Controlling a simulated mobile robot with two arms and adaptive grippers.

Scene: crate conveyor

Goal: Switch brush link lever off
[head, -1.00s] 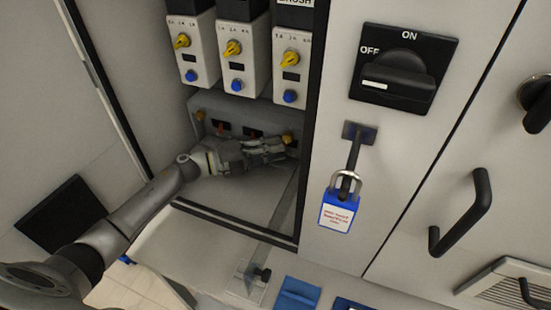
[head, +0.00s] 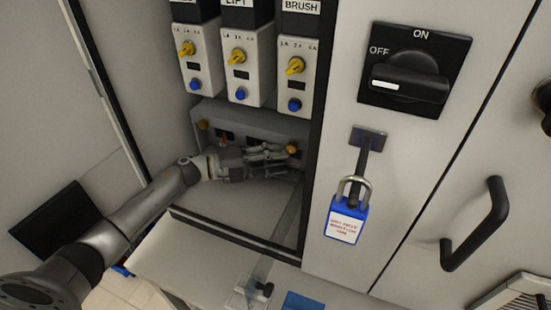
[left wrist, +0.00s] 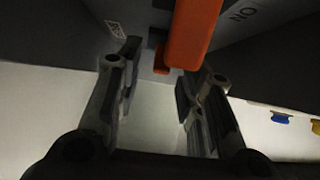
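The BRUSH column (head: 293,80) is the rightmost of three white control columns in the open cabinet. Below them is a grey link box (head: 210,112) with small red levers (head: 223,141); the gripper hides much of its right part. My left gripper (head: 284,162) is in front of that right part, its fingers pointing right. In the left wrist view, the gripper (left wrist: 155,90) is open, with an orange-red lever (left wrist: 192,35) beyond the fingers, closer to the right one. An upside-down ON mark (left wrist: 243,13) is beside the lever. Contact cannot be told. My right gripper is out of view.
The cabinet's right frame edge (head: 318,130) is close to the fingertips. To the right are a black ON/OFF rotary switch (head: 415,75) and a blue padlock (head: 346,220) on a hasp.

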